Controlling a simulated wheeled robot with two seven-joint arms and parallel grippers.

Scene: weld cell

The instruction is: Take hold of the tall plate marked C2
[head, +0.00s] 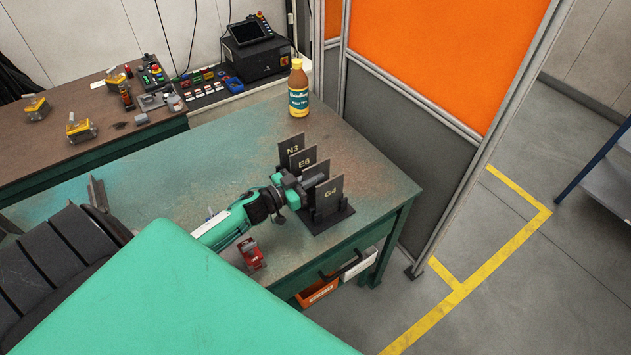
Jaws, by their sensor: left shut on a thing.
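Dark upright plates stand in a black rack (335,217) near the right end of the green-topped table. I can read N3 on the rear plate (292,150), E6 on the plate (302,157) in front of it, and G4 on the front plate (330,195). No C2 mark is readable. My left gripper (311,182) reaches in from the left between the E6 and G4 plates, shut on a dark plate there. The gripper hides that plate's face and mark. My right gripper is out of view.
A brown bottle (298,88) stands behind the rack. A small red object (250,254) lies near the table's front edge. An orange-and-grey partition (415,120) stands behind the table. Several devices sit on the bench at the back left.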

